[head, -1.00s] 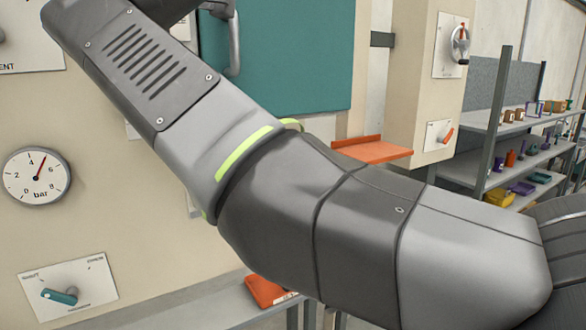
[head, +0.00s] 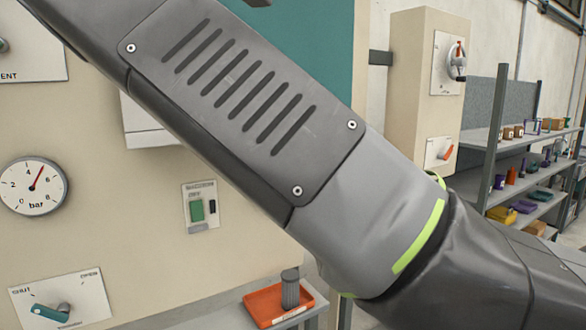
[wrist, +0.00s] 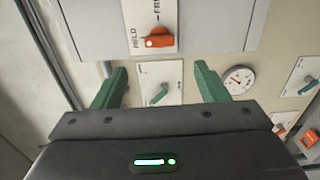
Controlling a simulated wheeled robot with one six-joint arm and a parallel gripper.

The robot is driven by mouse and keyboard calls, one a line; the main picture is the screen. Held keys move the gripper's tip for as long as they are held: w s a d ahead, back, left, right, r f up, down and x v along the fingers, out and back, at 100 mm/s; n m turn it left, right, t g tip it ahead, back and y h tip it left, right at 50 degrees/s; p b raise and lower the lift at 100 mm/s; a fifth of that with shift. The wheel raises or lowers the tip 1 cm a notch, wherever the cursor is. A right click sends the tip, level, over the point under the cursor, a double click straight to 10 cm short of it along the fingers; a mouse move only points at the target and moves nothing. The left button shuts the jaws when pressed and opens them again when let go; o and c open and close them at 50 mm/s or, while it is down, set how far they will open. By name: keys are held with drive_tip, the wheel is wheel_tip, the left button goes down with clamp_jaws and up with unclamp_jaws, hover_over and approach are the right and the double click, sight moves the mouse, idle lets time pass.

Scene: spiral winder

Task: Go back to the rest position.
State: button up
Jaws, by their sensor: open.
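My gripper (wrist: 160,90) shows in the wrist view with its two green fingers wide apart and nothing between them. It faces a pale machine panel. Beyond the fingers are a plate with an orange knob (wrist: 159,38) and a plate with a teal lever (wrist: 159,95). In the head view my arm crosses the picture from upper left to lower right, and my gripper is out of that picture. My arm hides much of the teal door (head: 320,40).
A pressure gauge (head: 33,186) and a teal valve lever (head: 50,312) are on the panel at left. An orange tray (head: 277,304) with a grey cylinder (head: 290,289) sits on a low bench. A shelf rack (head: 520,170) with small goods stands at right.

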drive_tip(key=w+a+m+p, duration=0.1)
drive_tip(key=w+a+m, duration=0.5)
drive_tip(key=w+m, duration=0.3)
drive_tip(key=shift+w, duration=0.4)
idle(1.6)
idle(0.4)
